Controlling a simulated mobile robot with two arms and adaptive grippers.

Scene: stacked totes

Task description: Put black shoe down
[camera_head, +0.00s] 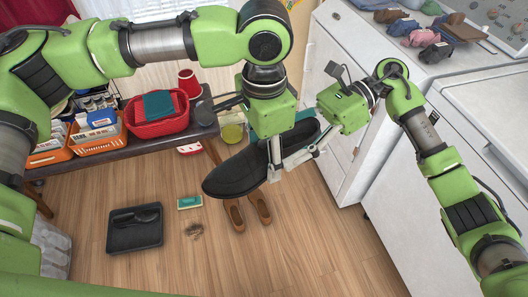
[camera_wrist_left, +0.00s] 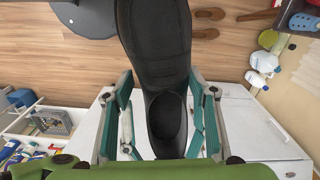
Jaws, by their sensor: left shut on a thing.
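The black shoe (camera_head: 240,174) hangs well above the floor in the head view, its toe towards the lower left. My left gripper (camera_head: 274,160) is shut on it near the heel end. In the left wrist view the shoe (camera_wrist_left: 157,50) lies between the teal-padded fingers of my left gripper (camera_wrist_left: 160,125), its opening close to them. My right gripper (camera_head: 308,155) is close beside the shoe's heel end. Its fingers overlap the left gripper and shoe in the picture, so I cannot tell whether it is open or touching.
A black tray (camera_head: 120,241) with a dark item lies on the wooden floor. Brown shoes (camera_head: 235,216), a teal-and-cream item (camera_head: 189,202) and a brown tangle (camera_head: 194,230) lie nearby. A bench (camera_head: 70,165) holds orange and red baskets. White cabinets (camera_head: 345,150) stand right. The front floor is clear.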

